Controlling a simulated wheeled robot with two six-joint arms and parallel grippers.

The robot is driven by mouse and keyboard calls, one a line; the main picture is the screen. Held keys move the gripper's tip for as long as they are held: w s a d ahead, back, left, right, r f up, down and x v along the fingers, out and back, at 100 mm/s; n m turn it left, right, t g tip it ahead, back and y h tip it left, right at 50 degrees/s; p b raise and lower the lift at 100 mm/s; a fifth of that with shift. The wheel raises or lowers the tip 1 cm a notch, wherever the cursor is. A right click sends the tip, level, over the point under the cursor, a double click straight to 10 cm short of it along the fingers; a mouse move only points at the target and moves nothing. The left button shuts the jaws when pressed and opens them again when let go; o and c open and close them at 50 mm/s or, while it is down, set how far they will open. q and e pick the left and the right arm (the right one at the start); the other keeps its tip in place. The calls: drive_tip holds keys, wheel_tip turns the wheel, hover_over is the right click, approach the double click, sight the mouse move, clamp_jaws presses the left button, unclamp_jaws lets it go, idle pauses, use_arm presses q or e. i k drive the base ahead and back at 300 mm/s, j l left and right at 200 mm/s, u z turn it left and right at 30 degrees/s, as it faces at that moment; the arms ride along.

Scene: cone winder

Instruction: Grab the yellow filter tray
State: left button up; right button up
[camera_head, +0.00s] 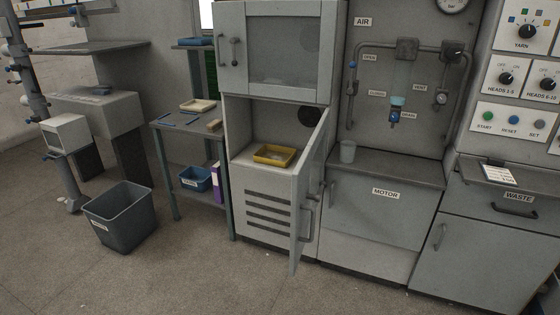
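The yellow filter tray (273,155) sits inside the open compartment of a tall grey cabinet (262,193), on the compartment's floor. It is a shallow rectangular tray with a raised rim. The compartment's door (309,190) is swung open to the right and stands out toward me, with a handle on it. The tray shows clear of the door from here. Neither of my grippers is in view.
A small side table (187,127) with a cream tray (198,106) and a blue bin (196,179) stands left of the cabinet. A grey waste bin (121,215) is on the floor. The floor in front is clear.

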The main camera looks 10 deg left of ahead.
sight(279, 156)
drive_tip(key=i+j+z, duration=0.25)
drive_tip(key=i+j, duration=0.3)
drive_tip(key=i+j+z, duration=0.2)
drive_tip(key=i+j, duration=0.3)
drive_tip(key=j, duration=0.15)
